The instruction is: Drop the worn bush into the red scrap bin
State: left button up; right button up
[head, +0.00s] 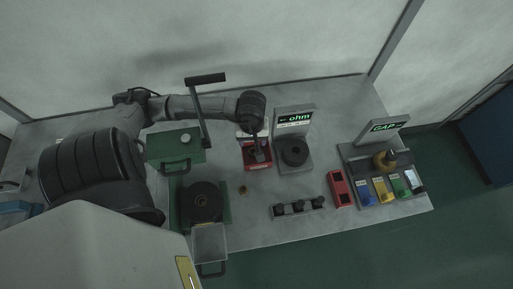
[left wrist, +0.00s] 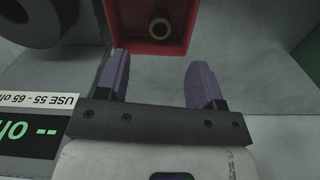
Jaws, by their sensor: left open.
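The red scrap bin (head: 258,167) stands on the table left of the ohm meter; its red wall also shows at the top of the left wrist view (left wrist: 122,30). A brass-coloured ring, looking like the worn bush (left wrist: 152,28), lies inside the bin on its dark floor. My left gripper (head: 259,156) is above the bin in the head view. In the left wrist view its two purple fingers (left wrist: 158,80) are apart with nothing between them. The fingers partly hide the bin in the head view. My right gripper is not in view.
The ohm meter (head: 303,164) bears a black round part (head: 294,151). A small brass piece (head: 242,190) lies on the table. A green press (head: 176,147), black peg rack (head: 298,208), red box (head: 341,188) and GAP station (head: 350,153) stand around. Clear table lies in front of the bin.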

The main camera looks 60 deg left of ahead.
pick_arm(q)
notch_tip(320, 180, up, 8)
jog(key=shift+f, duration=0.25)
dwell(0.9)
